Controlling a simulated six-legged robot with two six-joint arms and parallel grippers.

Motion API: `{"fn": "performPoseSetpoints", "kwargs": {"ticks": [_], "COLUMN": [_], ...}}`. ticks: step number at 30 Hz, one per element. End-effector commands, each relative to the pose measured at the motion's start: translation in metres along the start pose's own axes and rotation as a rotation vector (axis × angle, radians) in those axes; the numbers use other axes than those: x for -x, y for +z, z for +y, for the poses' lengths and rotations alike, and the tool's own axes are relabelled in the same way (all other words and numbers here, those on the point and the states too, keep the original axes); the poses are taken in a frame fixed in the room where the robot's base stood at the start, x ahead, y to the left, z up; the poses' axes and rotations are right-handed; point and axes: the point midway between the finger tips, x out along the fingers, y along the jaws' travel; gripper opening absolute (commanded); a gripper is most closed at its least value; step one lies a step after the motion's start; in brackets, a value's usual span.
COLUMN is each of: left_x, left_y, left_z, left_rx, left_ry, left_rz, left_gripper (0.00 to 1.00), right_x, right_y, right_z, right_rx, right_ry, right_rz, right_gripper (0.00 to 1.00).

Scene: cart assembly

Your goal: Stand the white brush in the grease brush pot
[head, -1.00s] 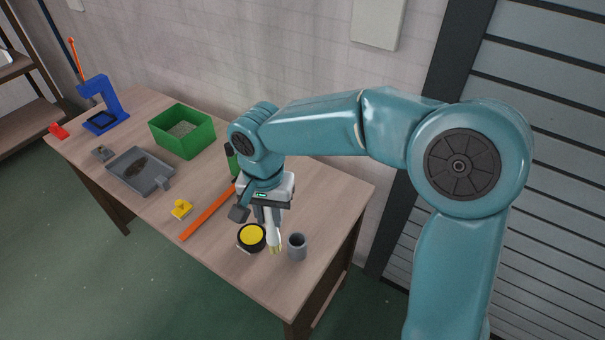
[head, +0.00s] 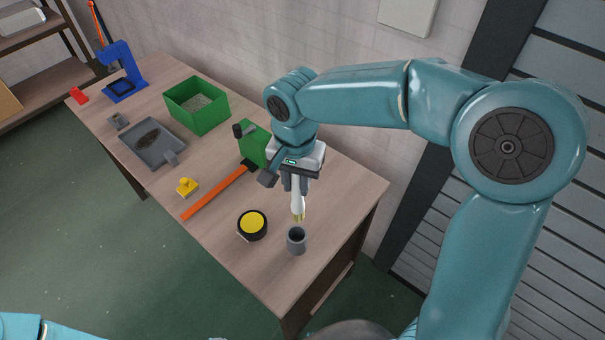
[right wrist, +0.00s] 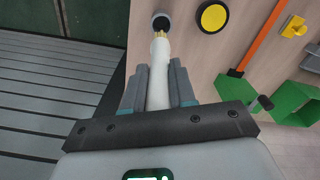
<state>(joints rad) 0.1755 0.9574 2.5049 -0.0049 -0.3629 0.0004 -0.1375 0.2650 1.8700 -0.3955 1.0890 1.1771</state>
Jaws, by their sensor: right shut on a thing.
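The white brush (head: 297,201) is held bristles down by my right gripper (head: 295,187). The gripper is shut on its handle, and the brush (right wrist: 158,80) also shows between the fingers in the right wrist view. The grease brush pot is a small grey cup (head: 297,246), open at the top, near the table's right end. In the head view the tan bristle tip shows just above the pot's rim. In the right wrist view the tip overlaps the near edge of the pot (right wrist: 161,19); the height gap is hard to tell. My left gripper is not in view.
A black tin with a yellow top (head: 252,224) stands left of the pot. An orange bar (head: 215,193), a yellow piece (head: 187,187), a grey tray (head: 147,148) and a green bin (head: 205,116) lie further left. The table (head: 270,275) in front of the pot is bare.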

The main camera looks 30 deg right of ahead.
Motion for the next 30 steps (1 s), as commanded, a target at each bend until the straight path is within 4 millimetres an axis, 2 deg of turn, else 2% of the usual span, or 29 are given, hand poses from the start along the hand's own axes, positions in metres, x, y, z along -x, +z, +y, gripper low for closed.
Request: {"fn": "performPoseSetpoints", "kwargs": {"ticks": [11, 30], "left_x": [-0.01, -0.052], "left_y": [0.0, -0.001], "left_z": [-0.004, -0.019], "left_rx": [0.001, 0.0], "left_ry": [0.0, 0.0], "left_rz": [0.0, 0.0], "left_gripper": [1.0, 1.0], "right_x": [-0.013, -0.07], "right_y": [0.004, 0.001], "right_z": [-0.002, 0.0], "right_rx": [0.001, 0.0], "right_ry": [0.001, 0.001], "right_rz": [0.0, 0.0], "right_gripper": [0.0, 0.0]}}
